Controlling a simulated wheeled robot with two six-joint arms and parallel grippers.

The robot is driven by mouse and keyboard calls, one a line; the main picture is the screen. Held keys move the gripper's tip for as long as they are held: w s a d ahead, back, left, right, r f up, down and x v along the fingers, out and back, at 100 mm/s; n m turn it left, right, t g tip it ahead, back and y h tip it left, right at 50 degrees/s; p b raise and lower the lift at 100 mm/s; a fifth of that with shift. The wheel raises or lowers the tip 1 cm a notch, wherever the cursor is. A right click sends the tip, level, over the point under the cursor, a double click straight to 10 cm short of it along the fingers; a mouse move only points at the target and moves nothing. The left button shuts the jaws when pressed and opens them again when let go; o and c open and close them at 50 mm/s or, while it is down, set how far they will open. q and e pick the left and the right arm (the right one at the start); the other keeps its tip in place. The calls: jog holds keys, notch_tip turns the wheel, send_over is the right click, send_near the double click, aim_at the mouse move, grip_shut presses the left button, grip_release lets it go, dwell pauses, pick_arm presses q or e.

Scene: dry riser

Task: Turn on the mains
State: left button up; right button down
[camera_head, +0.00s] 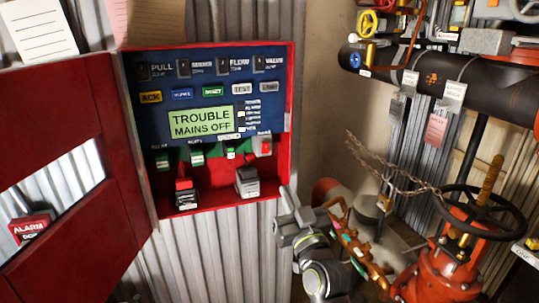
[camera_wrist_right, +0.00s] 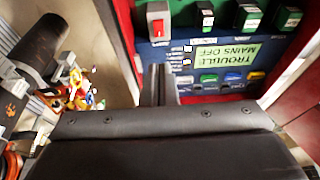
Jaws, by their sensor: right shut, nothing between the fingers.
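The red alarm panel box (camera_head: 288,100) stands open on the corrugated wall. Its display (camera_head: 200,122) reads "TROUBLE MAINS OFF" and also shows upside down in the right wrist view (camera_wrist_right: 240,22). A grey switch with a red rocker (camera_head: 264,146) sits at the panel's lower right; it also shows in the right wrist view (camera_wrist_right: 158,22). Its exact tilt is unclear. My right gripper (camera_head: 287,197) is at the box's lower right corner, below that switch. In the right wrist view its fingers (camera_wrist_right: 155,80) are together and empty, apart from the switch. My left gripper is out of view.
Two block-like parts, one with a red top (camera_head: 185,190) and one grey (camera_head: 247,183), sit at the box's bottom. The red door (camera_head: 60,130) is swung open left. A red valve with a black handwheel (camera_head: 480,212), chain and dark pipe (camera_head: 430,78) stand right.

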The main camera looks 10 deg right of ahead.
aim_at(266, 146)
jog(key=p+x, duration=0.7)
jog(key=x, duration=0.6)
jog(key=shift+r, duration=0.15)
jog(key=shift+w+p, duration=0.3)
jog(key=shift+p, duration=0.25)
jog(key=shift+w, duration=0.1)
